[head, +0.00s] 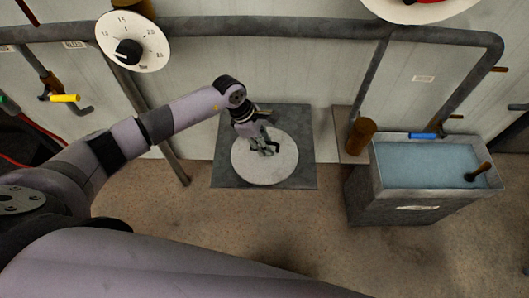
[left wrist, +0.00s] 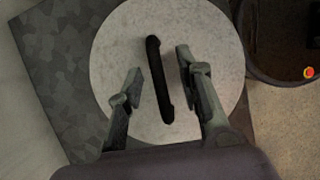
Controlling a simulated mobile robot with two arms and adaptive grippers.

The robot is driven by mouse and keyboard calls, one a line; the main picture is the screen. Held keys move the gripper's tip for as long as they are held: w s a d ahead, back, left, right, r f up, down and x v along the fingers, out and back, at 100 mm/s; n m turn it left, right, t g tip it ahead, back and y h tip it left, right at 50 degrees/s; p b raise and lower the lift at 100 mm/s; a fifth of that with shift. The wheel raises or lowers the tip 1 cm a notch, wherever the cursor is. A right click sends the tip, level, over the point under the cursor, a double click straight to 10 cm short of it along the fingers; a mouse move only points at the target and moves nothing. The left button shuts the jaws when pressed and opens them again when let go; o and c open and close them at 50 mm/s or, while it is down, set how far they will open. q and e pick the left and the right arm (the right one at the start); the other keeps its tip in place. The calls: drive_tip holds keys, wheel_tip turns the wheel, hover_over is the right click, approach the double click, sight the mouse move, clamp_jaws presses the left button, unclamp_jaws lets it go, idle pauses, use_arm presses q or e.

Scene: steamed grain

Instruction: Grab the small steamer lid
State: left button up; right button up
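The small steamer lid (head: 254,172) is a round, pale grey disc lying on a dark square plate (head: 228,178) in the middle of the head view. In the left wrist view the lid (left wrist: 112,65) shows a black bar handle (left wrist: 158,78) across its middle. My left gripper (head: 266,149) is over the lid. In the left wrist view its two fingers (left wrist: 159,84) are open, one on each side of the handle, with gaps between them and it. I cannot tell how far above the lid the fingertips are. My right gripper is not in view.
Grey pipes (head: 300,28) run along the wall behind. A white dial (head: 133,42) is at upper left. Bare floor (head: 285,225) lies in front of the plate.

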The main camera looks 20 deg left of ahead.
use_arm(q)
clamp_jaws()
drive_tip(key=shift+w+r, duration=0.1)
idle(0.8)
